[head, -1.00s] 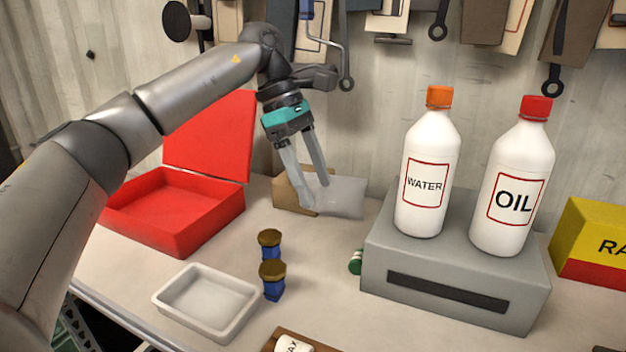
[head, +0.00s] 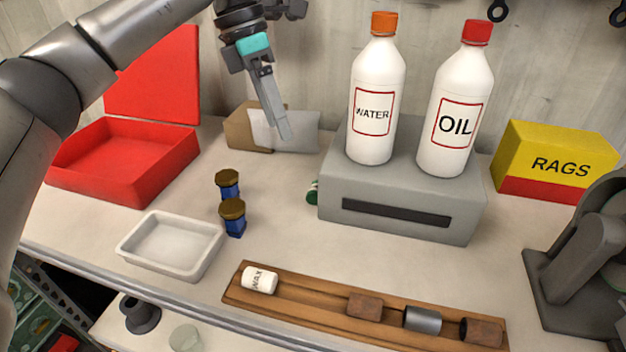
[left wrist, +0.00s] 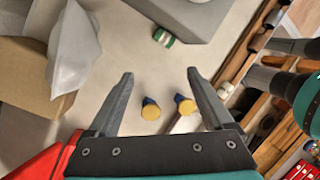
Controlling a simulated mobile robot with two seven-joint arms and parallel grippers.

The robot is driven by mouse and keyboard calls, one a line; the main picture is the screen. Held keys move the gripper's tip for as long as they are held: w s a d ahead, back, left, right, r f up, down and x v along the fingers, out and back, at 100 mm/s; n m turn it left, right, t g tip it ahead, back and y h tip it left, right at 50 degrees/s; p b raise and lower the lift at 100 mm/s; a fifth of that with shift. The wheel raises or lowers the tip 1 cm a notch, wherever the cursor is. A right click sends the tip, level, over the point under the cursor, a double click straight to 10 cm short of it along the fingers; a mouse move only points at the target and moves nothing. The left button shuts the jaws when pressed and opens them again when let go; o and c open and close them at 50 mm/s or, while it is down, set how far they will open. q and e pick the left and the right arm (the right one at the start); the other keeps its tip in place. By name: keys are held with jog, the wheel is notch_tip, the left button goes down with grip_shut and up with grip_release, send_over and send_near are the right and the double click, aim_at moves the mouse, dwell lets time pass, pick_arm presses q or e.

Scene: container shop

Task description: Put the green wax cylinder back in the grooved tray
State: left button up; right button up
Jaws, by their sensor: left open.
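The green wax cylinder (head: 313,192) lies on the bench against the left side of the grey box, partly hidden by it in the head view. In the left wrist view the cylinder (left wrist: 163,37) shows green with a white label, beyond the fingertips. My left gripper (head: 284,135) is open and empty, above the bench behind and left of the cylinder; its spread fingers (left wrist: 160,74) show in the left wrist view. The wooden grooved tray (head: 318,297) lies at the front, holding a white WAX cylinder (head: 260,279) at its left end. What looks like my right gripper (left wrist: 298,90) is partly visible.
The grey box (head: 400,190) carries the WATER bottle (head: 375,95) and OIL bottle (head: 455,105). Two blue brown-topped pieces (head: 232,217) stand left of the cylinder, near a white dish (head: 172,245). A red case (head: 125,160) stands open. Bench between box and tray is clear.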

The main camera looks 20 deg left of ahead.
pick_arm(q)
jog(key=d+n, duration=0.1)
jog(key=n, duration=0.3)
jog(key=n+y+p, duration=0.3)
jog(key=n+p, duration=0.4)
jog(key=n, duration=1.7)
send_over(316, 187)
jog(key=f, duration=0.7)
jog(key=shift+s+d, duration=0.2)
jog(key=shift+w+a+f+p, duration=0.1)
jog(key=shift+f+p, duration=0.4)
jog(key=shift+f, duration=0.85)
jog(key=shift+w+a+f+p, duration=0.1)
jog(key=shift+f+p, duration=0.35)
jog(key=shift+f, duration=0.9)
grip_shut()
